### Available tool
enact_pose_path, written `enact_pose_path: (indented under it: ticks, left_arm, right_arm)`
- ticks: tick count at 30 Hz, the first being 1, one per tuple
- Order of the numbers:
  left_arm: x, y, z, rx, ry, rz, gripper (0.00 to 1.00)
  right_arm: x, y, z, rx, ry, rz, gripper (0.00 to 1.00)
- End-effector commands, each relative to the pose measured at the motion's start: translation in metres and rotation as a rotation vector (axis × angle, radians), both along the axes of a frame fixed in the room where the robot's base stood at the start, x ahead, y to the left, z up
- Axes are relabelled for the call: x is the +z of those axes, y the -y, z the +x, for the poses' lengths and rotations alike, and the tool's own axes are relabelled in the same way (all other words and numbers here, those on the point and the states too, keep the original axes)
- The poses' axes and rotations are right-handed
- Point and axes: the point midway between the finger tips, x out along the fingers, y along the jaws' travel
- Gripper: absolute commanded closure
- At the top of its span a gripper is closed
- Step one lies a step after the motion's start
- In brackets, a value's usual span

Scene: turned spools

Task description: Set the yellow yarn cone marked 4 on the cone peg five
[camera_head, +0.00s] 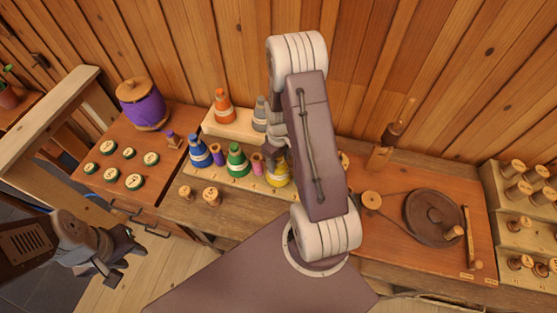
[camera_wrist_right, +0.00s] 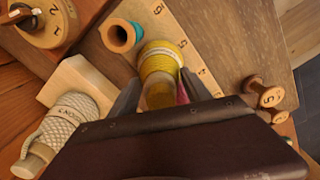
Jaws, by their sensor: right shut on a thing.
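The yellow yarn cone (camera_wrist_right: 160,62) is between the fingers of my right gripper (camera_wrist_right: 160,92), which is shut on it. It is beside the printed 5 on the cone rack (camera_wrist_right: 205,82). I cannot tell whether its base touches the rack, and peg five itself is hidden. No 4 is readable on the cone. In the head view the yellow cone (camera_head: 279,175) shows partly behind my right arm, at the right of the front cone row. My left gripper (camera_head: 128,262) is open and empty at the lower left, away from the rack.
A pink spool (camera_head: 257,163) and a green cone (camera_head: 237,160) stand left of the yellow cone. A teal piece (camera_wrist_right: 120,34) stands close on its other side. A grey-white cone (camera_wrist_right: 68,120) is on the raised back step. A round wooden wheel (camera_head: 435,217) lies right.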

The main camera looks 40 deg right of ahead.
Motion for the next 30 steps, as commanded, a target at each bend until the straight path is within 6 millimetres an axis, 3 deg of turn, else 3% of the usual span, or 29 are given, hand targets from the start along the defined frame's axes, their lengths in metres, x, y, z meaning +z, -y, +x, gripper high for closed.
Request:
enact_pose_path:
  ticks: [7,8,19,30]
  left_arm:
    - [-0.004,0.000,0.000,0.000,0.000,0.000,0.64]
    - [-0.003,0.000,0.000,0.000,0.000,0.000,0.64]
    - [-0.001,0.000,0.000,0.000,0.000,0.000,0.64]
    - [0.031,0.000,0.000,0.000,0.000,0.000,0.64]
  right_arm:
    - [-0.005,0.000,0.000,0.000,0.001,-0.001,1.00]
    - [-0.004,0.000,0.000,0.000,0.001,-0.001,0.35]
    - [-0.002,0.000,0.000,0.000,0.000,0.000,0.34]
    - [0.035,0.000,0.000,0.000,0.000,0.000,0.34]
